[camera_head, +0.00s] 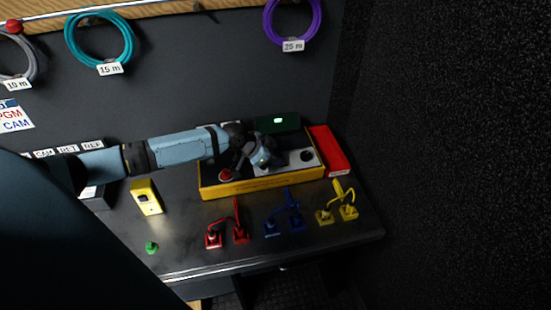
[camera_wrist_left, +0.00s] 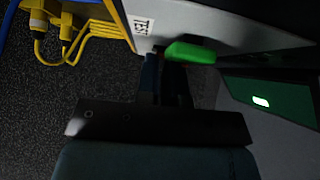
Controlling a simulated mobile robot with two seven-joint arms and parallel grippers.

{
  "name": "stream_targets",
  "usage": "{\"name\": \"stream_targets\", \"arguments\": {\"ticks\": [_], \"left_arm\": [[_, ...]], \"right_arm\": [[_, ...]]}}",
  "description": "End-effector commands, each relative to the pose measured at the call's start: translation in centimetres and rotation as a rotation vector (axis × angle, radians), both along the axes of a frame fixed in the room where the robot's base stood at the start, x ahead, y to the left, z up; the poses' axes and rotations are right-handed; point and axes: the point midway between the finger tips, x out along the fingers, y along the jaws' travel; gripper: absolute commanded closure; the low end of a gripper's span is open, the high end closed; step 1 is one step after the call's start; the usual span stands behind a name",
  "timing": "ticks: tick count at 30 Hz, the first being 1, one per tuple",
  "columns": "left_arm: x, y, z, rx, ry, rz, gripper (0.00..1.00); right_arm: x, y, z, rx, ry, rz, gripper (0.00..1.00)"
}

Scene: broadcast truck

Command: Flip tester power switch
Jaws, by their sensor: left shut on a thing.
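The tester (camera_head: 262,185) is a box with yellow sides and a pale top at the back right of the bench. A red button (camera_head: 226,175) shows at its left end. My left gripper (camera_head: 262,158) is over the tester's top, fingers pointing at it. In the left wrist view the shut fingers (camera_wrist_left: 166,68) reach a pale panel marked TEST, beside a bright green bar (camera_wrist_left: 190,52). The small thing between the fingers is mostly hidden, so I cannot tell whether it is the power switch. My right gripper is not in view.
A dark green box with a lit lamp (camera_head: 278,122) stands behind the tester, and a red box (camera_head: 328,150) at its right. Red (camera_head: 226,238), blue (camera_head: 284,226) and yellow (camera_head: 337,212) cable plugs stand in front. A yellow device (camera_head: 146,197) is at left.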

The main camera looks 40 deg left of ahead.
Motion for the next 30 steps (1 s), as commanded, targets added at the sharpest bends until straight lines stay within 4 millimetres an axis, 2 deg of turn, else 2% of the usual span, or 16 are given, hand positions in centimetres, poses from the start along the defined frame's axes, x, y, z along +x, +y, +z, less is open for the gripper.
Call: {"name": "stream_targets", "arguments": {"ticks": [1, 12, 25, 30], "left_arm": [[-0.8, -0.6, -1.4, -0.004, 0.027, -0.008, 1.0], [0.1, 0.6, -1.4, 0.0, 0.027, -0.007, 1.0], [0.4, 1.0, -1.1, 0.005, 0.02, -0.004, 1.0], [0.6, 0.5, 1.2, 0.004, 0.014, -0.005, 1.0]], "right_arm": [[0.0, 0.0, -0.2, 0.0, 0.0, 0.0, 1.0], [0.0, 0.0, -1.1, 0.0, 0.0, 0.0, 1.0], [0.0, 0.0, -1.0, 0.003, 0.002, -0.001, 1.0], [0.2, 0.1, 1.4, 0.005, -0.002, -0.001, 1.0]]}}
